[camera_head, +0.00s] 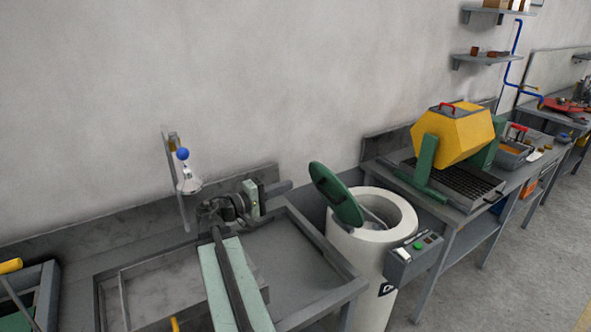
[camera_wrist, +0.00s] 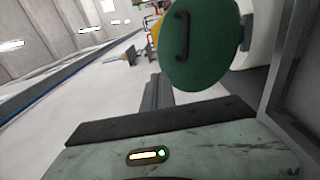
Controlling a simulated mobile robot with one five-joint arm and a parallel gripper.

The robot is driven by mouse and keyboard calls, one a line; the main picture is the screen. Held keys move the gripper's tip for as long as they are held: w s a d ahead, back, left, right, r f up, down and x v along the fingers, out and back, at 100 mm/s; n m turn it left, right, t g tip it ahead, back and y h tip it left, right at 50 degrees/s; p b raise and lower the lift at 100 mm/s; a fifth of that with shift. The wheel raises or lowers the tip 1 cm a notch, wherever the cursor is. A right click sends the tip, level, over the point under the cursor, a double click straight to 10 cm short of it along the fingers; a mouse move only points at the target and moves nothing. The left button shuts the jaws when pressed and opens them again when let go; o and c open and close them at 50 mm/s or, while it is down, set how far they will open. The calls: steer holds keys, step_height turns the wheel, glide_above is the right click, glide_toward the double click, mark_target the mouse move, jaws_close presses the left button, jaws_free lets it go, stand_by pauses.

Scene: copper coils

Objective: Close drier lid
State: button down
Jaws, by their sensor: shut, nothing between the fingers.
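The drier (camera_head: 352,240) is a white drum with a round opening, right of the metal sink bench. Its round green lid (camera_head: 335,195) stands tilted up, open, at the left side of the rim, with a dark handle on it. In the wrist view the lid (camera_wrist: 215,60) hangs at the top, its dark handle (camera_wrist: 182,36) facing the camera, with part of the white drier (camera_wrist: 262,35) behind it. My gripper (camera_head: 286,187) is left of the lid, above the sink bench, apart from it. Its dark fingers (camera_wrist: 157,92) are shut and empty.
A control box (camera_head: 412,257) with a green button is on the drier's right front. A yellow barrel tumbler (camera_head: 455,133) stands on the bench to the right. A funnel-like fitting with a blue knob (camera_head: 183,154) is on the wall behind. The sink bench (camera_head: 318,262) lies below my arm.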

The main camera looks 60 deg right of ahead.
mark_target(325, 170)
steer(key=x, duration=1.3)
steer(key=shift+w+d, duration=0.2)
steer(key=shift+d, duration=0.15)
